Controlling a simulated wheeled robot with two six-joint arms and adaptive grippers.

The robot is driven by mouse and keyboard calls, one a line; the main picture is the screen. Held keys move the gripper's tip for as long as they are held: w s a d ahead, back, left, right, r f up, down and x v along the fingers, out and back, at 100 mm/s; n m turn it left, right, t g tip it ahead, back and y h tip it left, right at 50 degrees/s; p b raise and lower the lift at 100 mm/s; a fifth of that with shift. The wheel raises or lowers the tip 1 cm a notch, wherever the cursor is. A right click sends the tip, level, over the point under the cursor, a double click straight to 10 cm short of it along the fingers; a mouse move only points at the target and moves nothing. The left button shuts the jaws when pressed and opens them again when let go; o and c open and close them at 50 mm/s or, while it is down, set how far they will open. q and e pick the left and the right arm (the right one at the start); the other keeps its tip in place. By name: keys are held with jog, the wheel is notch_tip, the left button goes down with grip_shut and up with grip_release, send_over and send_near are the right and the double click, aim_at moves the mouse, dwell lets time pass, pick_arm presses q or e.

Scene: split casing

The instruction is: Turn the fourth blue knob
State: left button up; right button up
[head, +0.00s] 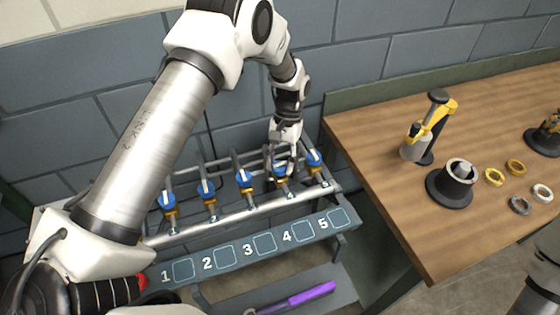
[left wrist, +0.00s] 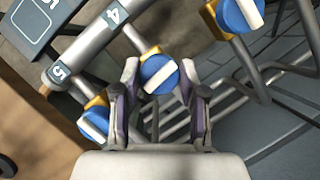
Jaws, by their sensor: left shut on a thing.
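Five-station pipe rack: a row of blue knobs with white bars sits on yellow valve bodies behind plates numbered 1 to 5. The fourth blue knob (head: 280,169) is partly hidden by my left gripper (head: 284,158). In the left wrist view the fourth knob (left wrist: 158,74) lies between the two fingers of my left gripper (left wrist: 160,98), which is shut on it. Its white bar runs diagonally there. The fifth knob (left wrist: 94,123) and third knob (left wrist: 240,14) are on either side, apart from the fingers. My right gripper is out of view.
The fifth knob (head: 314,157) and third knob (head: 243,177) stand close beside my left gripper. A purple-handled tool (head: 305,297) lies on the lower shelf. A wooden table (head: 400,210) at right holds a black-based cup (head: 455,184) and several rings.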

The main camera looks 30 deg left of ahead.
pick_arm(q)
jog(key=shift+f+m, duration=0.1)
jog(key=shift+m, duration=0.4)
jog(key=o, duration=1.1)
jog(key=shift+o, duration=0.2)
jog(key=shift+w, duration=0.1)
jog(key=v, duration=1.2)
jog(key=shift+d, duration=0.25)
